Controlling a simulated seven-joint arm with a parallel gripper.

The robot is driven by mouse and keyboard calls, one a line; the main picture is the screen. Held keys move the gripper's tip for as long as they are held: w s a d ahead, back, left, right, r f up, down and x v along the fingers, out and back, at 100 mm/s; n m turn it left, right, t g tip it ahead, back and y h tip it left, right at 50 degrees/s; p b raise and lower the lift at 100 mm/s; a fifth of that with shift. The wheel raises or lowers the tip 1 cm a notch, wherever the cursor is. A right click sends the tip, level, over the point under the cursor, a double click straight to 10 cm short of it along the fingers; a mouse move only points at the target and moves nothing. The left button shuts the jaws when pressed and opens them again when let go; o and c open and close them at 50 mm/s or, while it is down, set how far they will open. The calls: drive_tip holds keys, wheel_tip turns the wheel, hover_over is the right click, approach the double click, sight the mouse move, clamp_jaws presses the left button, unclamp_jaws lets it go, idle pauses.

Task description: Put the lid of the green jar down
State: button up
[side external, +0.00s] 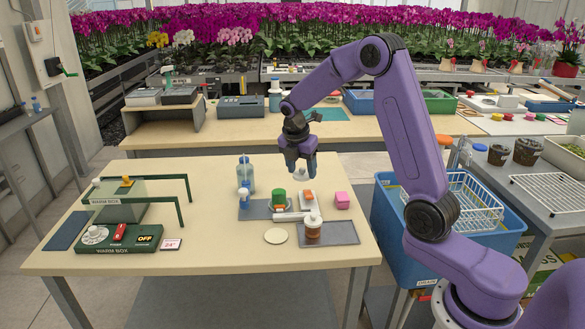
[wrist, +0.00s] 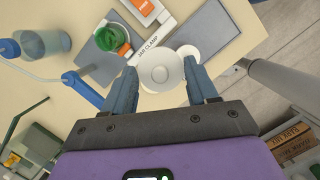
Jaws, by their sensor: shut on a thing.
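My gripper (side external: 300,160) is shut on a round white lid (wrist: 160,73) with a raised middle. The lid also shows below the fingertips in the side view (side external: 300,175), held in the air above the far part of the table. The green jar (side external: 278,198) stands on a grey tray, to the left of and below my gripper in the side picture. In the wrist view it shows from above as a green round shape (wrist: 115,38) beside the white bar marked JAR CLAMP (wrist: 150,45). The lid hides part of the table beneath it.
A cream disc (side external: 276,236) lies bare on the table. A clear bottle (side external: 247,174), an orange-and-white item (side external: 307,200) and a pink block (side external: 342,200) stand nearby. The warm box (side external: 120,236) is left.

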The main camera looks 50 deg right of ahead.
drive_tip(key=shift+s+a+r, duration=0.15)
drive_tip(key=shift+s+r, duration=0.2)
drive_tip(key=shift+s, duration=0.3)
drive_tip(key=s+a+f, duration=0.5)
drive_tip(key=s+a, duration=0.4)
drive_tip(key=s, duration=0.1)
hover_over(277, 235)
drive_tip(key=f, duration=0.6)
drive_tip(key=a+f, duration=0.1)
drive_tip(key=f, duration=0.2)
drive_tip(key=shift+s+f, duration=0.2)
drive_tip(key=shift+s, duration=0.15)
drive_tip(key=shift+w+f, duration=0.3)
drive_tip(key=shift+f, duration=1.6)
drive_tip(key=o, duration=1)
drive_tip(key=shift+f, duration=0.1)
